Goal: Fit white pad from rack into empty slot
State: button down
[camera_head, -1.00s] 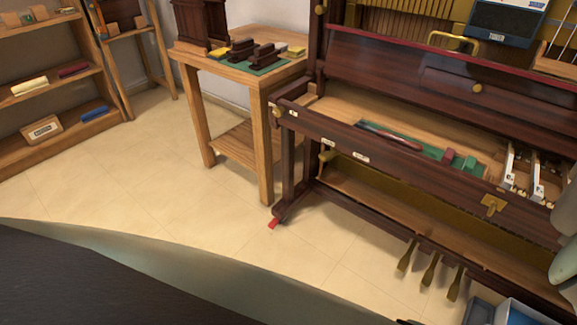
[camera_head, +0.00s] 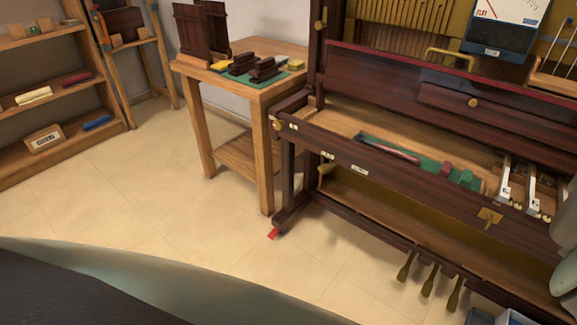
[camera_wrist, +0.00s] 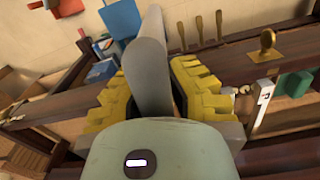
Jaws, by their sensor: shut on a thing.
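My gripper (camera_wrist: 153,92) shows in the wrist view with yellow ridged fingers. It is shut on a long pale grey-white piece (camera_wrist: 148,75) that stands between them; I cannot tell for sure that this is the white pad. In the head view the gripper is out of sight. The piano's open key bed (camera_head: 345,119) has bare wood and a green strip (camera_head: 459,178) with a red block. Two white keys (camera_head: 504,183) (camera_head: 533,192) stand at its right end. A labelled white key also shows in the wrist view (camera_wrist: 263,101). I cannot make out the empty slot.
A wooden side table (camera_head: 291,50) with dark blocks stands left of the piano. A shelf unit (camera_head: 72,138) is at the far left. Brass pedals (camera_head: 430,272) stick out below the piano. A blue bin (camera_head: 482,317) is at the lower right.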

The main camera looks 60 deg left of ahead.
jog(key=shift+w+a+r+p, duration=0.15)
jog(key=shift+r+p, duration=0.4)
jog(key=shift+r, duration=0.5)
jog(key=shift+w+r+p, duration=0.15)
jog(key=shift+r+p, duration=0.35)
jog(key=shift+r, duration=0.55)
